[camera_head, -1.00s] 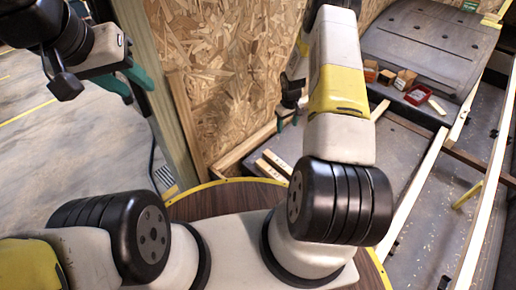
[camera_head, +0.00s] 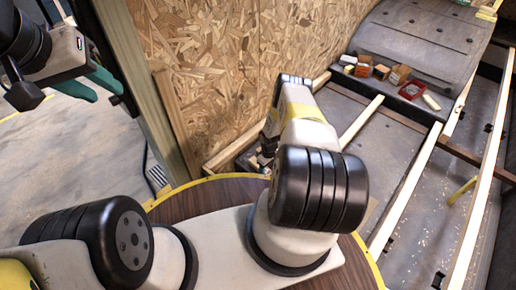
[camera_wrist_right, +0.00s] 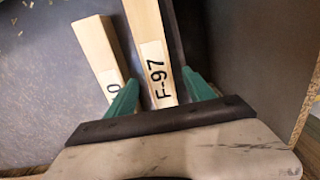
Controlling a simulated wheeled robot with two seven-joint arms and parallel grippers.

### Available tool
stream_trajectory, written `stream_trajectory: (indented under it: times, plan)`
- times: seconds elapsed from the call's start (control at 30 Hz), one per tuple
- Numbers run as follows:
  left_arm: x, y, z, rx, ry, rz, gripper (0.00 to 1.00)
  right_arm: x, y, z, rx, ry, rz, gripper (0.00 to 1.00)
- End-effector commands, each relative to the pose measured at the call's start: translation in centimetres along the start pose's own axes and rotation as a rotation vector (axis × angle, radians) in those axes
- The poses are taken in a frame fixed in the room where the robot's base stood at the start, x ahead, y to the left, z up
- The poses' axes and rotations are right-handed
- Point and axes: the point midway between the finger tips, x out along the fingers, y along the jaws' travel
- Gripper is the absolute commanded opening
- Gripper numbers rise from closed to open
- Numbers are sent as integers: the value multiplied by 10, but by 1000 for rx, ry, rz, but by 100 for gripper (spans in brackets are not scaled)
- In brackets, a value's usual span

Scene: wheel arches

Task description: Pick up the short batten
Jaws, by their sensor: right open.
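In the right wrist view, two pale wooden battens lie side by side on a dark surface. The batten marked F-97 (camera_wrist_right: 152,60) lies between the teal fingers of my right gripper (camera_wrist_right: 162,97) and runs out of the top of the view. The other batten (camera_wrist_right: 97,48), with a partly hidden label, lies to its left, outside the fingers, and its far end shows. My right gripper is open; the head view mostly hides it behind my arm. My left gripper (camera_head: 92,84) is open and empty at the upper left, away from the battens.
A chipboard wall (camera_head: 240,60) rises behind my right arm, with a wooden post (camera_head: 145,90) at its left. Long pale rails (camera_head: 478,205) cross the floor at right.

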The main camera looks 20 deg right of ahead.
Motion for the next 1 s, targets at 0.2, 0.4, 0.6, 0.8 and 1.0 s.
stream_trajectory:
  times: [0.2, 0.4, 0.6, 0.8, 1.0]
  plan:
    - [0, 0, 0, 0, 0, 0, 36, 22, 0, 0, 0, 0, 0, 62]
    - [0, 0, 0, 0, 0, 0, 36, 23, 1, 0, 0, 0, 1, 62]
    - [0, 0, 0, 0, 0, 0, 36, 23, 0, 0, 0, 0, 1, 30]
    - [0, 0, 0, 0, 0, 0, 36, 23, 0, 0, 0, 0, 1, 0]
    - [0, 0, 0, 0, 0, 0, 36, 22, 1, 0, 0, 0, 1, 0]
